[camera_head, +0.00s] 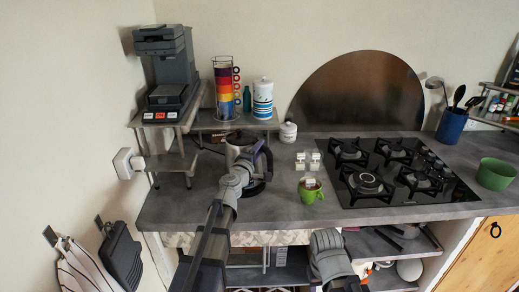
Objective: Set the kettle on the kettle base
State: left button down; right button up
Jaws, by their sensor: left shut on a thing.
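The kettle (239,139), with a dark lid and a dark handle on its right, is at the back left of the grey counter. My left gripper (245,166) is shut on it and covers much of its body. The dark round kettle base (257,188) shows in part below and to the right of the gripper. The rest of the base is hidden, and I cannot tell whether the kettle touches it. My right gripper (328,240) is low at the counter's front edge, away from the kettle. Its fingers are not clear.
A green mug (310,191) stands right of the base, with small white containers (307,161) behind it. A black gas hob (395,174) fills the right side. A small shelf (225,122) with stacked cups and a striped canister stands behind the kettle.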

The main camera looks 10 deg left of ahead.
pick_arm(q)
jog(key=shift+f+b, duration=0.35)
jog(key=c, duration=1)
grip_release()
jog(key=shift+o, duration=0.2)
jog(key=shift+s, duration=0.1)
jog(key=s+a, duration=0.1)
jog(key=s, duration=1)
jog(key=shift+a, duration=0.25)
jog(key=shift+w+d, duration=0.1)
